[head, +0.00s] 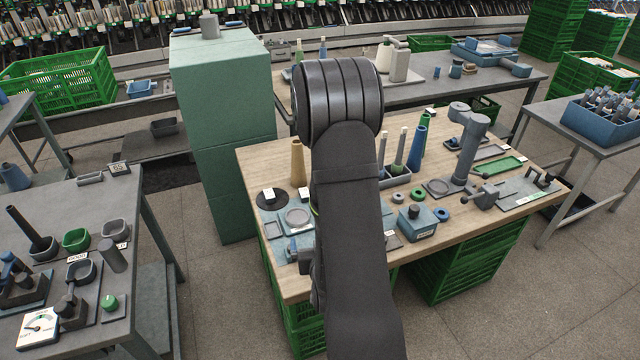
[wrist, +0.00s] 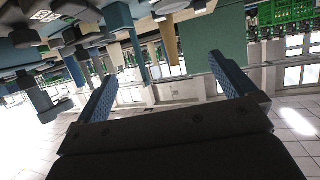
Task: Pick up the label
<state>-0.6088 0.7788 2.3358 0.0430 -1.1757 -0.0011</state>
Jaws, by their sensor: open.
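My gripper (wrist: 163,68) shows in the wrist view with its two blue fingers wide apart and nothing between them. In the head view it is hidden behind my dark arm. Several small white pieces could be the label, and I cannot tell which one it is. One white piece (head: 269,193) is on a dark round disc at the left of the wooden workbench (head: 350,262). Another pale piece (head: 524,200) lies on the grey plate at the bench's right end. No label can be made out clearly in the wrist view.
A tan cone (head: 298,163) and a blue cone (head: 417,148) stand on the bench. A grey post stand (head: 468,150) rises at the right. A green cabinet (head: 222,130) stands behind at the left. A grey table (head: 165,255) with small bins is at the left, with open floor between.

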